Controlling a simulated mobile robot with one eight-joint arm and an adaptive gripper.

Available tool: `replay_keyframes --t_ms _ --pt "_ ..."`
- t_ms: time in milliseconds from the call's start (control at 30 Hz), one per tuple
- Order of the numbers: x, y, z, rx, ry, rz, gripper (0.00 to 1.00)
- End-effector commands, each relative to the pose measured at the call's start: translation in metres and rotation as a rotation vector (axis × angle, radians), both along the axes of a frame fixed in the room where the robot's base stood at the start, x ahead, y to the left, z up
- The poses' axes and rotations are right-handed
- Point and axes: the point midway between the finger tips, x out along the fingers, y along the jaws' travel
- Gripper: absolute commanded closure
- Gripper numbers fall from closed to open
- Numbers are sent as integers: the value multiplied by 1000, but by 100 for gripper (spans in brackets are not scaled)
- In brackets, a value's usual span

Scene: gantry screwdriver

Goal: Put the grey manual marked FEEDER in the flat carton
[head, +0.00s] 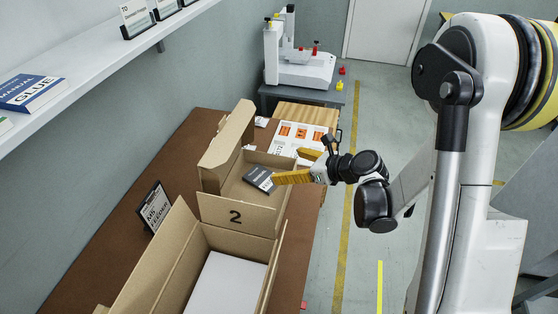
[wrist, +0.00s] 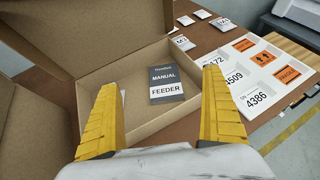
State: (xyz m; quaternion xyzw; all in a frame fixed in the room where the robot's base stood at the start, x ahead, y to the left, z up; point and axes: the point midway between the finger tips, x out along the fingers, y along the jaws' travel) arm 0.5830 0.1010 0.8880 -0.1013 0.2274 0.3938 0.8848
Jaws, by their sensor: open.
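The grey manual marked FEEDER (wrist: 165,80) lies inside the flat carton (wrist: 92,86), its title facing up in the wrist view.
A sheet with orange labels (head: 298,136) lies behind. A black-framed sign (head: 155,207) stands left. A shelf (head: 90,62) overhangs the table's left.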

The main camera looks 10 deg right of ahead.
Motion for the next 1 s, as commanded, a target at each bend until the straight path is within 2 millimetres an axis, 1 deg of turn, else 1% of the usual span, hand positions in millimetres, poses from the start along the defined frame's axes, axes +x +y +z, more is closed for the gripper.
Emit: replay_keyframes --t_ms 167,267,367,467,567,667,700,833,1000 --pt "-5 -4 3 -3 -1 1 5" --pt "-7 -5 9 -50 -26 23 5" --pt "-13 -7 24 -179 -94 89 5" --pt "-28 -12 46 -387 -200 204 5" --pt "-48 -19 68 -621 -314 353 5" --pt "-73 -29 88 -851 -420 517 5" --pt "-84 -33 95 -939 -461 588 5" --pt "-122 -49 115 -1220 -583 837 5" --pt "-173 -72 133 -1544 -714 1196 5"
